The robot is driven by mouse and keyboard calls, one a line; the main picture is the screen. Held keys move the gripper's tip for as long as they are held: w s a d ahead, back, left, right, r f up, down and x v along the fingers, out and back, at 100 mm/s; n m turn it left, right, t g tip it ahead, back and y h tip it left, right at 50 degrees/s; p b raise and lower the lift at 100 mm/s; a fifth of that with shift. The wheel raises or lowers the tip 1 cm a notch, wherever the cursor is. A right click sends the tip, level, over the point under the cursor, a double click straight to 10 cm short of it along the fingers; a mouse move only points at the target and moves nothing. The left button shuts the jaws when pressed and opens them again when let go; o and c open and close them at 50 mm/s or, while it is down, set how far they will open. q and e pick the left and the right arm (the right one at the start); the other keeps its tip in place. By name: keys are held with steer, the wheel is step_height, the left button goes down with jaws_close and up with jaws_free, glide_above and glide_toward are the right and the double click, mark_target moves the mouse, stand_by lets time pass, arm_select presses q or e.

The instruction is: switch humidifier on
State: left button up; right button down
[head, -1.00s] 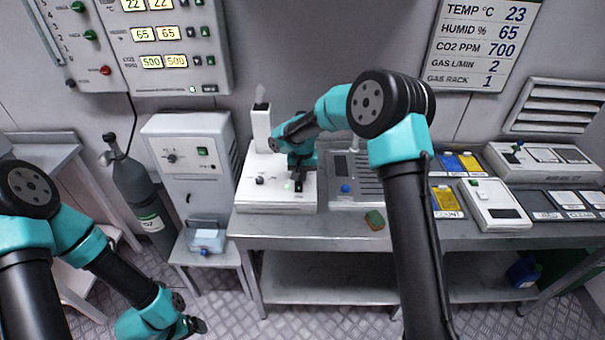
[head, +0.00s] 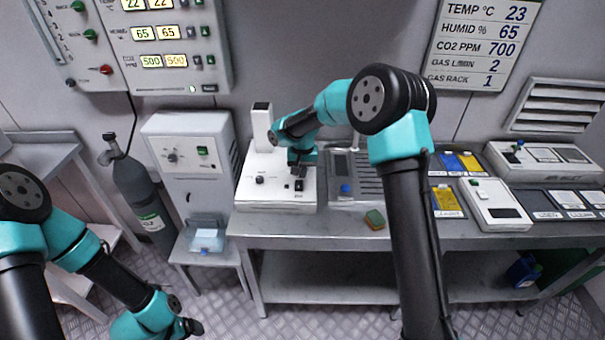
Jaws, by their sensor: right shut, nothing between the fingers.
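The humidifier is taken to be the white box (head: 272,205) with a short upright chimney (head: 262,128) on the left end of the steel bench. Its front has a black knob (head: 260,180) and a small black switch (head: 299,185). No green lamp glow and no mist show on it now. My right gripper (head: 299,175) points down over the box at the switch, shut and empty. I cannot tell whether it touches the switch. My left gripper (head: 197,328) hangs low above the floor at bottom left, far from the box; its jaws are too small to read.
A grey panelled device (head: 352,190) stands right of the box. A green and orange sponge (head: 374,219) lies at the bench's front edge. A grey gas cylinder (head: 139,190) and a white cabinet (head: 190,160) stand left. The wall panel (head: 165,45) hangs above.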

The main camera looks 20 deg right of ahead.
steer(key=shift+r, duration=0.15)
step_height(320, 180, up, 14)
steer(key=w, duration=0.1)
steer(key=shift+w+d, duration=0.3)
steer(key=shift+w, duration=0.1)
stand_by(0.3)
steer(key=shift+f, duration=0.2)
